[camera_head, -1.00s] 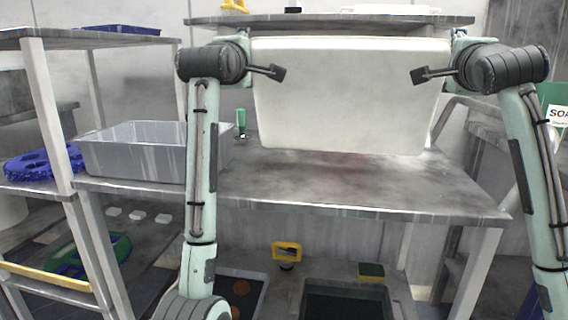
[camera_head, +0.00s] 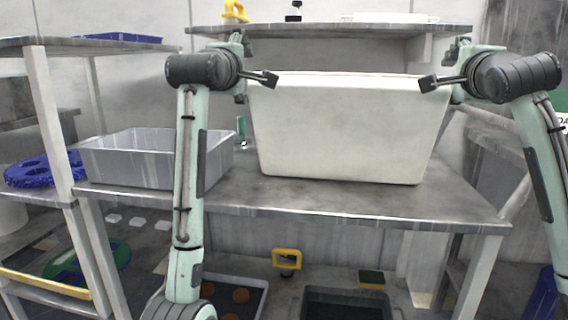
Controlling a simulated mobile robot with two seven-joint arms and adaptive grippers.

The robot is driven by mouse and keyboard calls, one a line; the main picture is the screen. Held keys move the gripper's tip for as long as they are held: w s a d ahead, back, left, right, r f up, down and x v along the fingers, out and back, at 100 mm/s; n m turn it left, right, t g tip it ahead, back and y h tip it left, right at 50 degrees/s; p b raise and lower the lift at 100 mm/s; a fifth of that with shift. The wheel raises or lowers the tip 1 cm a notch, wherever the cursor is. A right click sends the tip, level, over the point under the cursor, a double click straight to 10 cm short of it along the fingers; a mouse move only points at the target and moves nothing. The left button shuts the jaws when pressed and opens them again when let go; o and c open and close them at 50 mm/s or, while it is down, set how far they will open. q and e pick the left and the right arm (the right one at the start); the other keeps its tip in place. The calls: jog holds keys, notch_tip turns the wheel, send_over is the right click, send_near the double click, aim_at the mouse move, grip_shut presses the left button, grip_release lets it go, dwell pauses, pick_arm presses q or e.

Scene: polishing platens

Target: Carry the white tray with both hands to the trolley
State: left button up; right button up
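The white tray (camera_head: 345,135) is a deep, pale tub with sloping walls, in the middle of the head view. Its base appears to be on or just above the grey metal table (camera_head: 280,203); I cannot tell whether it touches. My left gripper (camera_head: 268,80) is at the tray's upper left corner. My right gripper (camera_head: 432,83) is at its upper right corner. A dark fingertip of each shows in front of the wall near the rim. The other fingers are hidden, so a grip on the rim cannot be confirmed. No trolley can be clearly identified.
A grey bin (camera_head: 135,160) stands on the table at the left, with a green-handled tool (camera_head: 241,130) between it and the tray. A shelf (camera_head: 340,30) runs behind and above the tray. A side rack (camera_head: 50,110) stands at the left. A strip of table in front is clear.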

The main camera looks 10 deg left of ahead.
jog(key=o, duration=0.3)
jog(key=shift+d+f, duration=0.1)
pick_arm(q)
jog(key=s, duration=1.2)
pick_arm(e)
jog(key=o, duration=0.4)
